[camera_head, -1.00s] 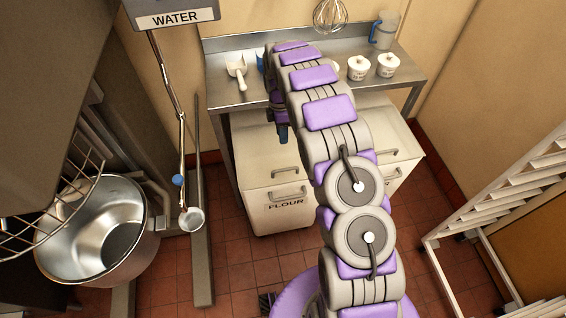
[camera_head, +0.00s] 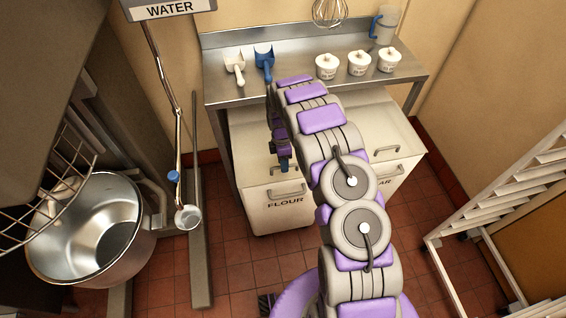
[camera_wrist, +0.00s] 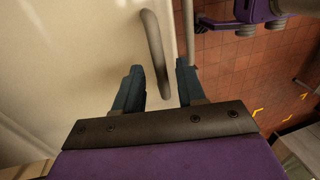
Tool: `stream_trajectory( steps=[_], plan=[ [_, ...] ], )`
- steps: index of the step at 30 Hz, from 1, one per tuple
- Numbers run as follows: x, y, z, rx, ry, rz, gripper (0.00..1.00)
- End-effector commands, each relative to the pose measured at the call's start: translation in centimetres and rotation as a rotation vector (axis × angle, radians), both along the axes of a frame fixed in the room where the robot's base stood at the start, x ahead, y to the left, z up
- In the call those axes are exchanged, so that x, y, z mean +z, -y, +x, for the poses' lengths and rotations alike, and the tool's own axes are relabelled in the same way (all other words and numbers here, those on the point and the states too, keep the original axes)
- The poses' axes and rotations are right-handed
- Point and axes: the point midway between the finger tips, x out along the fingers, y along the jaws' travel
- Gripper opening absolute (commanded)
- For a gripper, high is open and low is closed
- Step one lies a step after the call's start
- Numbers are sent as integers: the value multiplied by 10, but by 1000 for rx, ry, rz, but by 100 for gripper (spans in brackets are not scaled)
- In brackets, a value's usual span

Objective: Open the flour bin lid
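The flour bin (camera_head: 270,212) is a cream bin labelled FLOUR under the steel table in the head view. Its pale lid (camera_head: 252,140) lies flat and closed. My gripper (camera_head: 284,162) points down at the lid's front right part and hides part of the lid handle there. In the wrist view my gripper (camera_wrist: 160,68) is open, with its two dark fingers apart. A grey bar handle (camera_wrist: 155,50) shows between the fingers, on the pale lid surface (camera_wrist: 75,60). Whether a finger touches it I cannot tell.
A second bin (camera_head: 405,160) stands to the right. The steel table (camera_head: 300,48) above holds a white scoop (camera_head: 234,66), a blue scoop (camera_head: 264,60), several white pots and a jug (camera_head: 383,27).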

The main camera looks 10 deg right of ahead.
Motion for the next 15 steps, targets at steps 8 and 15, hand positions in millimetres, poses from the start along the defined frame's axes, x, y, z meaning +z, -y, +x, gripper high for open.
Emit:
stream_trajectory(
  steps=[8, 15],
  plan=[
    [-1, 0, 0, 0, 0, 0, 40],
    [0, 0, 0, 0, 0, 0, 17]
  ],
)
